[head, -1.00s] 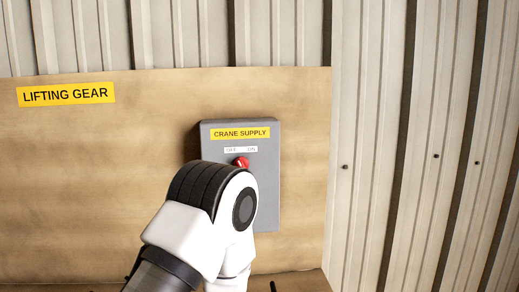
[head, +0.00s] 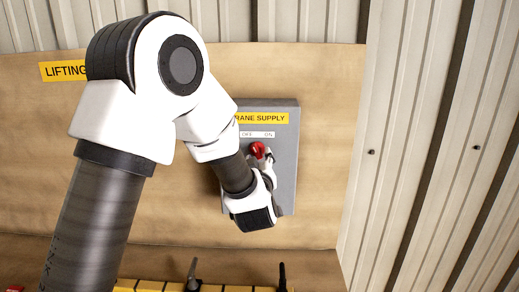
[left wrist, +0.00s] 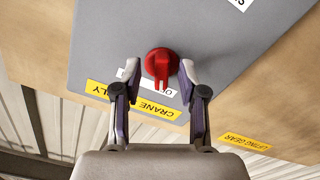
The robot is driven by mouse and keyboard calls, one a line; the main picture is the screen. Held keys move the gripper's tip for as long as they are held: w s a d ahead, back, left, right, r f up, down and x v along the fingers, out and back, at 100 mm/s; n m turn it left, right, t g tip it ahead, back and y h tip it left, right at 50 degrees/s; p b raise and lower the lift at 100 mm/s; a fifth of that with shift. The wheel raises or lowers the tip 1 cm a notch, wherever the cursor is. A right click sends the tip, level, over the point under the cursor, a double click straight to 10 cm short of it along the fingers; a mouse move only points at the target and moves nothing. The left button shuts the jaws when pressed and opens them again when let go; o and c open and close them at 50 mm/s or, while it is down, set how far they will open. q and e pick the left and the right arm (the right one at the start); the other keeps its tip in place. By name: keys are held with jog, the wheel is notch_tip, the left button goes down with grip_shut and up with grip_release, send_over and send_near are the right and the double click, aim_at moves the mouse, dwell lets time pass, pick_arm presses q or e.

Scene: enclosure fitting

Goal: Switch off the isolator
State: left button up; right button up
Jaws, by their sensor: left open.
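The isolator is a grey box (head: 284,180) on a wooden board, with a yellow CRANE SUPPLY label and a white OFF/ON plate (head: 257,134). Its red rotary knob (head: 257,150) sits below the plate; it also shows in the left wrist view (left wrist: 161,64). There the knob's grip bar points toward the white plate, which is partly hidden, so I cannot tell its exact setting. My left gripper (left wrist: 160,72) is open, with one fingertip on each side of the knob and small gaps visible. In the head view my left gripper (head: 264,157) is partly hidden by its arm. My right gripper is not in view.
The wooden board (head: 330,90) carries a LIFTING GEAR label (head: 63,71), partly covered by my arm. Corrugated metal wall (head: 430,150) lies to the right. Yellow items (head: 150,286) and dark upright pieces (head: 193,274) stand along the bottom edge. The board right of the box is clear.

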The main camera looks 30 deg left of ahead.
pick_arm(q)
jog(key=shift+x, duration=0.85)
jog(key=shift+w+a, duration=0.1)
jog(key=shift+a, duration=0.1)
jog(key=shift+s+r, duration=0.25)
jog(key=shift+s, duration=0.2)
jog(key=shift+w+d+f, duration=0.1)
jog(key=shift+d, duration=0.05)
grip_shut()
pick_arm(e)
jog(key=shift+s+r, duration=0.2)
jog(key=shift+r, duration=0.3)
pick_arm(q)
jog(key=shift+f+n+b, duration=0.2)
jog(key=shift+n+b, duration=0.1)
jog(key=shift+b, duration=0.55)
jog(key=shift+r+n, duration=0.25)
jog(key=shift+n, duration=0.05)
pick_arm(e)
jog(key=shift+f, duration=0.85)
pick_arm(q)
grip_release()
jog(key=shift+w+f, duration=0.1)
jog(key=shift+w, duration=0.05)
